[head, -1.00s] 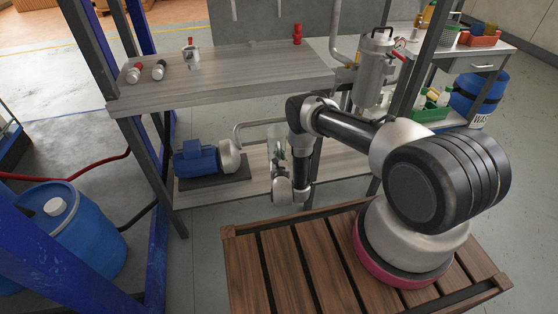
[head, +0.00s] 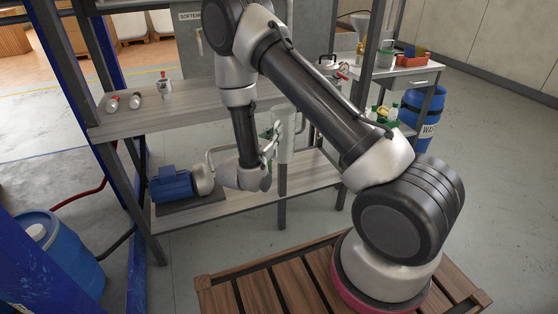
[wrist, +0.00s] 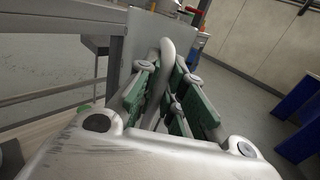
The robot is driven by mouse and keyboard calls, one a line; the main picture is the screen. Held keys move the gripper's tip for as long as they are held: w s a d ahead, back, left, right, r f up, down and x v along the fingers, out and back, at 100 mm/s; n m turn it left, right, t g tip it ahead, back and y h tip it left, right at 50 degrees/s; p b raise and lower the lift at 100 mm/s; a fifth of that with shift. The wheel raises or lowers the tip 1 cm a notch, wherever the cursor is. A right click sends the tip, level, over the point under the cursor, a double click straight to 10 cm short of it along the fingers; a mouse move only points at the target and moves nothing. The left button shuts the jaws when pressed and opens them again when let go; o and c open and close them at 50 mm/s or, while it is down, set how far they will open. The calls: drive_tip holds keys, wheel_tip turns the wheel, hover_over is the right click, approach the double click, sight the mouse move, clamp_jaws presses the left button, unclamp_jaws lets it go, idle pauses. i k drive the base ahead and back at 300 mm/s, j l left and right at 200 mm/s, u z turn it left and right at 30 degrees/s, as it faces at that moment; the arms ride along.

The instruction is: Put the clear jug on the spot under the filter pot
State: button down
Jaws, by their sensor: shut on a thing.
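The clear jug (head: 287,136) is a pale, see-through vessel in front of the bench's right part in the head view. My gripper (head: 275,133), with green pads, is shut on its handle. In the wrist view the gripper's fingers (wrist: 172,82) lie on both sides of the grey curved handle (wrist: 167,52), and the jug's greyish body shows beyond it. The jug looks upright and held in the air. The filter pot is mostly hidden behind my arm in the head view. The spot under it cannot be made out.
The grey bench top (head: 140,122) holds small red-and-silver fittings at left. A blue pump (head: 172,184) sits on the lower shelf (head: 215,208). A steel upright (head: 362,75) stands right of the bench. A side table and blue drum (head: 425,115) are further right.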

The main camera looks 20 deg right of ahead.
sight(316, 176)
drive_tip(key=k+j+u, duration=0.15)
drive_tip(key=k+u, duration=0.15)
drive_tip(key=k, duration=0.35)
drive_tip(key=u, duration=2.05)
drive_tip(key=l+u, duration=0.2)
drive_tip(key=u, duration=0.2)
drive_tip(key=k+l+u, duration=0.1)
drive_tip(key=u, duration=0.25)
drive_tip(key=l+u, duration=0.25)
drive_tip(key=u, duration=0.15)
drive_tip(key=k+l+u, duration=0.15)
drive_tip(key=u, duration=0.2)
drive_tip(key=k+l+z, duration=0.1)
drive_tip(key=k+l, duration=0.45)
drive_tip(key=k+l+z, duration=0.1)
drive_tip(key=k+l, duration=0.45)
drive_tip(key=l, duration=0.2)
drive_tip(key=k+j+z, duration=0.1)
drive_tip(key=k+z, duration=0.2)
drive_tip(key=k, duration=0.45)
drive_tip(key=k+l+z, duration=0.1)
drive_tip(key=k+z, duration=0.15)
drive_tip(key=k, duration=0.5)
drive_tip(key=k+z, duration=0.35)
drive_tip(key=k+l+z, duration=0.1)
drive_tip(key=z, duration=0.3)
drive_tip(key=k+l+z, duration=0.2)
drive_tip(key=z, duration=0.4)
drive_tip(key=k, duration=0.05)
